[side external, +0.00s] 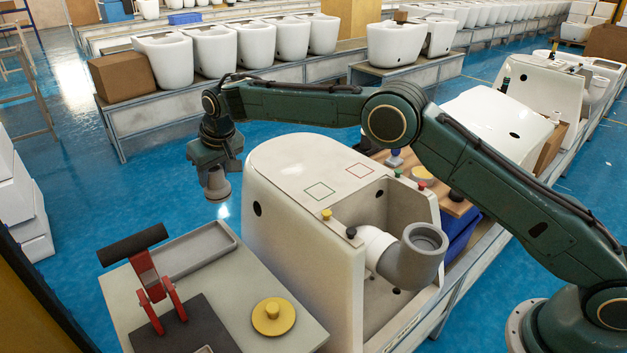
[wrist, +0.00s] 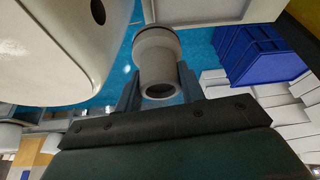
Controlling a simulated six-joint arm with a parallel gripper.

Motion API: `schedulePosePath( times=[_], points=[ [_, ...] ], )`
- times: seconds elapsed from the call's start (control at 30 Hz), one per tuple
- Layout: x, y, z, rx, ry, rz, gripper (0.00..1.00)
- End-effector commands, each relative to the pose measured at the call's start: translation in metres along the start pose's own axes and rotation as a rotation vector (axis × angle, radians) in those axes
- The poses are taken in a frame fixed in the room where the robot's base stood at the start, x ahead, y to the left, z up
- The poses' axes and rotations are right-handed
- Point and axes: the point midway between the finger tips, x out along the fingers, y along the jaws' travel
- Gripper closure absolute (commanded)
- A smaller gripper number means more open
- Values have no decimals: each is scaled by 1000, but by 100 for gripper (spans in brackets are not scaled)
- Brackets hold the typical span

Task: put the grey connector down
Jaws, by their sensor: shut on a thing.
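My gripper (side external: 213,166) is shut on the grey connector (side external: 217,188), a short round pipe piece. In the wrist view the connector (wrist: 157,52) sits between the two fingers (wrist: 158,84), its wide collar away from the wrist. It hangs in the air to the left of the white toilet (side external: 277,235), apart from it, with blue floor behind. A grey elbow (side external: 412,258) on a white pipe (side external: 375,246) is at the toilet's open back.
A blue crate (wrist: 262,53) shows in the wrist view.

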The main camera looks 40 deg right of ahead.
Motion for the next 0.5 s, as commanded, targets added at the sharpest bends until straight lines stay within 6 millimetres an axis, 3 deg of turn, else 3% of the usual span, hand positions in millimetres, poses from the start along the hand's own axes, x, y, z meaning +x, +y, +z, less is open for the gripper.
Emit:
schedulePosePath(
  times=[0.03,0.2,0.5],
  points=[
    [8,-13,1,18,0,7,86],
    [26,-40,5,82,1,33,86],
    [37,-59,10,127,1,52,86]
  ],
)
